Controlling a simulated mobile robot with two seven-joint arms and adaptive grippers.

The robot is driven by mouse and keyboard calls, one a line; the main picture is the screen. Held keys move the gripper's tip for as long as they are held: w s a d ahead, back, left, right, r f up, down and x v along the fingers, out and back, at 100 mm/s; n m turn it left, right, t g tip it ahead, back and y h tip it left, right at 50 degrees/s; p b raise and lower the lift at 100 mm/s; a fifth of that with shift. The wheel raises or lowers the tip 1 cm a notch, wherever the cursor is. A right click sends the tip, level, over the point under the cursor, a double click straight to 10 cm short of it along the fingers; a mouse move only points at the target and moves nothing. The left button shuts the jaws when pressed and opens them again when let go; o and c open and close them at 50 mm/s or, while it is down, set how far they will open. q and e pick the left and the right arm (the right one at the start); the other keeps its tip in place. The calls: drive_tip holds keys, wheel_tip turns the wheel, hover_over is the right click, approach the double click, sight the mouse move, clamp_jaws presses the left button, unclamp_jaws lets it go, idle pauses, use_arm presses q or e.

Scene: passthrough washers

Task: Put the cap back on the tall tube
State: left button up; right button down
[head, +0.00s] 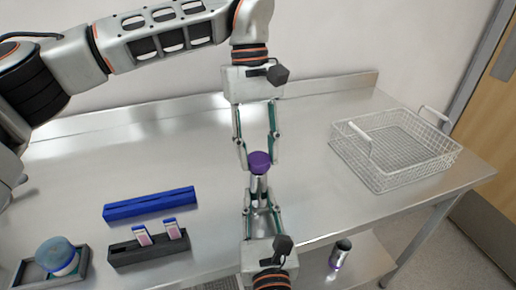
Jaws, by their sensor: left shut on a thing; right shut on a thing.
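The purple cap (259,161) is between the fingertips of my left gripper (258,157), which comes down from above and is shut on it. The tall tube (258,185) is a shiny metallic cylinder directly below the cap. My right gripper (261,205) is shut on the tube from below in the picture. The cap is at the tube's top end; I cannot tell whether it is seated or only held against it. The tube's lower part is partly hidden by my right gripper.
A wire basket (393,150) stands at the right of the steel table (310,195). At the left are a blue rack (149,204), a dark rack (150,252) with two small vials, and a blue-lidded jar (57,256) in a tray. A metallic cylinder (341,253) is at lower right.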

sight(259, 188)
use_arm(q)
drive_tip(key=shift+f, duration=0.65)
drive_tip(key=shift+f, duration=0.55)
idle(0.4)
drive_tip(key=m+y, duration=0.1)
drive_tip(key=m, duration=0.2)
drive_tip(key=m+y, duration=0.1)
drive_tip(key=m, duration=0.2)
drive_tip(key=shift+d+m, duration=0.15)
drive_tip(key=shift+m, duration=0.25)
drive_tip(key=o, duration=0.8)
drive_tip(key=shift+c, duration=0.6)
